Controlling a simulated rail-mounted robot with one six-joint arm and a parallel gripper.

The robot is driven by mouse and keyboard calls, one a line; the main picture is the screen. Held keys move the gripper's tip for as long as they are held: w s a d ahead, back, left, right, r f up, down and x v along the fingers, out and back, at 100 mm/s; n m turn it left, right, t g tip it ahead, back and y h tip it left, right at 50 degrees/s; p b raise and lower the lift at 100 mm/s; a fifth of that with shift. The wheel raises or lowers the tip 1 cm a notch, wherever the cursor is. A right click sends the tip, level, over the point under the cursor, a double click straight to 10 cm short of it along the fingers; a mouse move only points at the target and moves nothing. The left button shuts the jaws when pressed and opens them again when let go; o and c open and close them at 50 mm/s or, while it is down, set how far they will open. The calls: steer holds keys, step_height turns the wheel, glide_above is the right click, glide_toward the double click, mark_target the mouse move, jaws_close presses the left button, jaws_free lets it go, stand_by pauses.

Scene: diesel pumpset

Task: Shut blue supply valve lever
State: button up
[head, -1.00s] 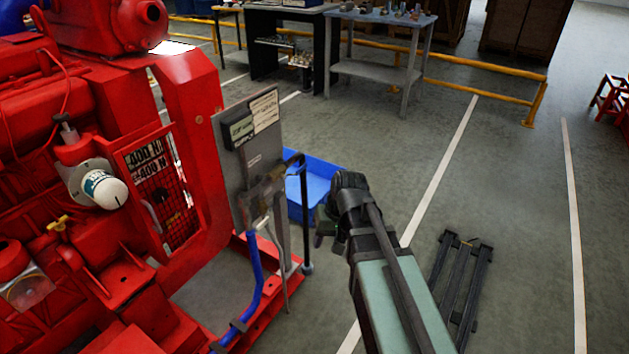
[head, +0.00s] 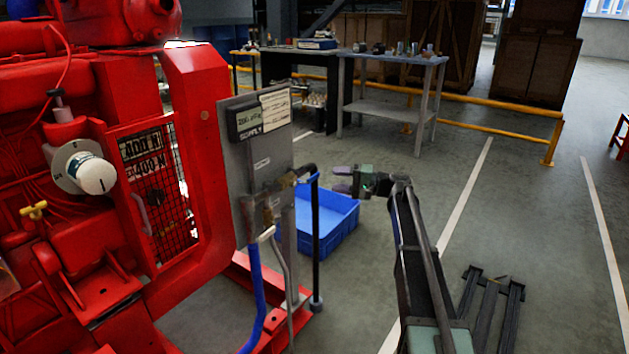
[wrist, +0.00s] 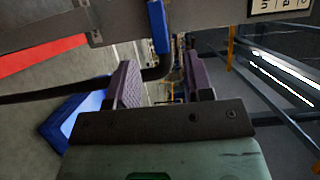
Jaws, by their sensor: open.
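In the wrist view the blue lever (wrist: 158,27) lies ahead of the fingertips, roughly in line with the gap. My gripper (head: 342,179) is just right of the lever in the head view, pointing left at it, with its fingers apart. In the wrist view my gripper (wrist: 160,78) is open, and a bent black pipe (wrist: 155,72) shows between or behind the fingers. I cannot tell whether anything touches.
The grey panel (head: 260,165) stands beside the red engine (head: 190,150). A blue hose (head: 255,300) and a black pipe (head: 316,250) run down below it. A blue crate (head: 330,225) is on the floor behind. The floor to the right is mostly open.

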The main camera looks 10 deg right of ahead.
mark_target(316, 177)
steer(key=x, duration=0.7)
steer(key=shift+w+a, duration=0.2)
steer(key=shift+a, duration=0.2)
steer(key=shift+c, duration=0.3)
jaws_close()
